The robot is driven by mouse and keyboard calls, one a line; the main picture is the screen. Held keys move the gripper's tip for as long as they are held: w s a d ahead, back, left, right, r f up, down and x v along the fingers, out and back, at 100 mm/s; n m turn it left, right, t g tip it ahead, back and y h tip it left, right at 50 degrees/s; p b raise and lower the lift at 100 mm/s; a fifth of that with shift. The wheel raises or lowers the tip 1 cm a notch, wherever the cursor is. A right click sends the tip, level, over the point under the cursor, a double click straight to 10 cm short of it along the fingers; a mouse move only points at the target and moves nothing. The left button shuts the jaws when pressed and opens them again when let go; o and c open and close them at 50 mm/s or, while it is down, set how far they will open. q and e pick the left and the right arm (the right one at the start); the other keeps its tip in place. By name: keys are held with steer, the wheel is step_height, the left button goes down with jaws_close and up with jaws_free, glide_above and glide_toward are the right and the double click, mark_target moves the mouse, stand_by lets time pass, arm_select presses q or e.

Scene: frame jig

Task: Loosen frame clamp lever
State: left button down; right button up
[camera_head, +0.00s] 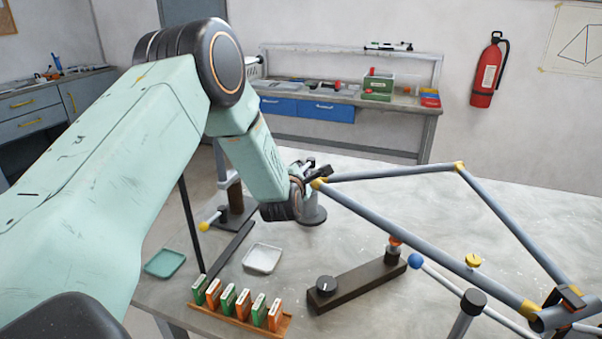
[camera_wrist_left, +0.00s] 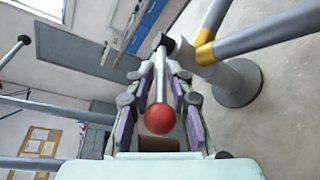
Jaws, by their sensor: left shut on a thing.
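In the left wrist view a grey clamp lever (camera_wrist_left: 161,72) with a red ball end (camera_wrist_left: 159,119) runs between the fingers of my left gripper (camera_wrist_left: 160,80). The fingers are shut on the lever, and the ball is on the palm side. The lever meets a clamp stand (camera_wrist_left: 236,84) with a round grey base beside a yellow frame joint (camera_wrist_left: 205,47). In the head view my left gripper (camera_head: 311,172) is at the left corner of the grey tube frame (camera_head: 400,230). The stand (camera_head: 313,208) shows partly below it; my gripper hides the lever there. My right gripper is out of view.
A dark bar with a dial (camera_head: 357,283), a rack of green and orange blocks (camera_head: 240,308), a white tray (camera_head: 262,258) and a green tray (camera_head: 165,263) lie on the table.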

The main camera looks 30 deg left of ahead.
arm_select(q)
steer(key=shift+s+d+f, duration=0.1)
steer(key=shift+d+f, duration=0.05)
steer(key=shift+f, duration=0.15)
steer(key=shift+s+a+f+m+t+h+b, duration=0.15)
steer(key=shift+a+m+h+b, duration=0.4)
steer(key=shift+m+h+b, duration=0.35)
steer(key=shift+w+a+r+m+t+h+b, duration=0.15)
steer(key=shift+a+m+h+b, duration=0.4)
steer(key=shift+h, duration=0.55)
steer(key=shift+s+a+f+m+t+h+b, duration=0.1)
steer(key=shift+a+m+t+h+b, duration=0.1)
steer(key=shift+a+m+h+b, duration=0.5)
steer(key=shift+d+h, duration=0.2)
steer(key=shift+h, duration=0.1)
steer(key=c, duration=1.5)
jaws_free()
steer(key=shift+o, duration=0.5)
steer(key=shift+a, duration=0.15)
